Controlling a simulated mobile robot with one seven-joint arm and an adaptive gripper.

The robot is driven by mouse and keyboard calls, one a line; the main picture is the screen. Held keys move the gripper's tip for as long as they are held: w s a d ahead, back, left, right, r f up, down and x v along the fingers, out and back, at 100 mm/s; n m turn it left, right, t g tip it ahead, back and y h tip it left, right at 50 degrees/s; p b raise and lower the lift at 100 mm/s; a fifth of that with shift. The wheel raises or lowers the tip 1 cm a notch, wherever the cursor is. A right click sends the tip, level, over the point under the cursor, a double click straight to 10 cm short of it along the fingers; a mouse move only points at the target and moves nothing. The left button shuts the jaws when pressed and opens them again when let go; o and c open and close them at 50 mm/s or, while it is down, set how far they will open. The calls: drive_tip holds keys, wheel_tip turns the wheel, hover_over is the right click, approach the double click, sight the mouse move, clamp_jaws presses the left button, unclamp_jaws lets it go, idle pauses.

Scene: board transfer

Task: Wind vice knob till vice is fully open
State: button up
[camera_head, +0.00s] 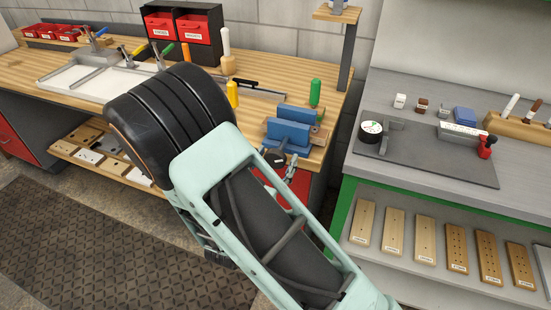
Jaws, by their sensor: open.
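The blue vice (290,128) sits near the front right corner of the wooden workbench, with its two blue jaws a little apart. Its dark round knob (275,157) faces the front of the bench. My gripper (278,161) is at the knob, with a grey finger on its right side and a small part showing on its left. The fingers look open around or just in front of the knob; whether they touch it I cannot tell. My pale green and black arm hides most of the gripper and part of the bench front.
Green-handled (316,92) and yellow-handled (232,93) tools stand upright near the vice. A shelf post (345,60) rises behind it. On the right, a grey bench (390,90) carries a dark mat (440,165) with gauges. Patterned floor matting (80,240) lies clear at the left.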

drive_tip(key=c, duration=1.1)
drive_tip(key=shift+n+p, duration=0.3)
drive_tip(key=n+p, duration=0.4)
drive_tip(key=n, duration=0.1)
drive_tip(key=shift+r+n, duration=0.2)
drive_tip(key=shift+n, duration=0.1)
drive_tip(key=n+p, duration=0.2)
drive_tip(key=n, duration=0.1)
drive_tip(key=shift+d+p, duration=0.1)
drive_tip(key=shift+p, duration=0.25)
drive_tip(key=shift+f+n+p, duration=0.15)
drive_tip(key=shift+n+p, duration=0.6)
drive_tip(key=shift+n, duration=0.65)
